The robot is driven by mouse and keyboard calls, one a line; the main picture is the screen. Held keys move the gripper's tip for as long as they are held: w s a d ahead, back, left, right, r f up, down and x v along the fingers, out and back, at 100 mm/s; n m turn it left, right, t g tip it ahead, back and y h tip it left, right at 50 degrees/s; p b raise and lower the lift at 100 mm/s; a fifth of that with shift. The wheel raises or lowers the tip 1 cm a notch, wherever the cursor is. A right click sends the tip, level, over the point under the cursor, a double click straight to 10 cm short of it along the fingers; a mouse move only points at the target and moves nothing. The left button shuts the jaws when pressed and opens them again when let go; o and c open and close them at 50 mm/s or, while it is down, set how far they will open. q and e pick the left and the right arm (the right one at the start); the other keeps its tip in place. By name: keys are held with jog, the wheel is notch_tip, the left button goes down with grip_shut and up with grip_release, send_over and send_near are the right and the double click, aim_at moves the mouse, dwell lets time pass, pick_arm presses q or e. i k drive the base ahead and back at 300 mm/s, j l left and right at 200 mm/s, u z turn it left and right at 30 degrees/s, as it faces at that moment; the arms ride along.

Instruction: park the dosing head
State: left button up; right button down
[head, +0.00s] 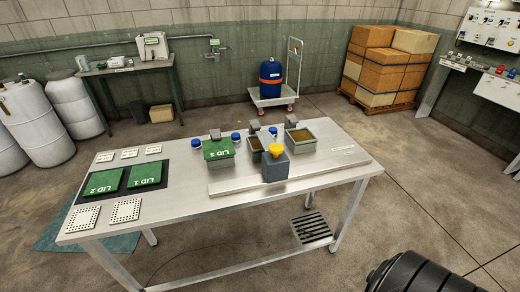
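A grey block with a yellow funnel-like top (275,160), which looks like the dosing head, stands upright at the front of the metal table (190,190). It sits at a long raised strip (325,174) along the table's front edge. It partly hides an open grey bin with brown contents (256,143). Another open bin with brown contents (301,137) stands to its right. A bin with a green lid (218,148) stands to its left. Neither of my grippers is in view.
Two green lids, LID 2 (98,183) and LID 1 (145,175), lie on a dark mat at the left. Perforated white plates (125,210) lie in front. Small blue-capped items (196,142) stand near the bins. The table's right end looks clear except for a small pale label (342,149).

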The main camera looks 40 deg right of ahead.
aim_at(274, 170)
jog(key=l+z, duration=0.15)
jog(key=z, duration=1)
jog(key=i+j+z, duration=0.1)
jog(key=z, duration=0.45)
jog(key=i, duration=0.05)
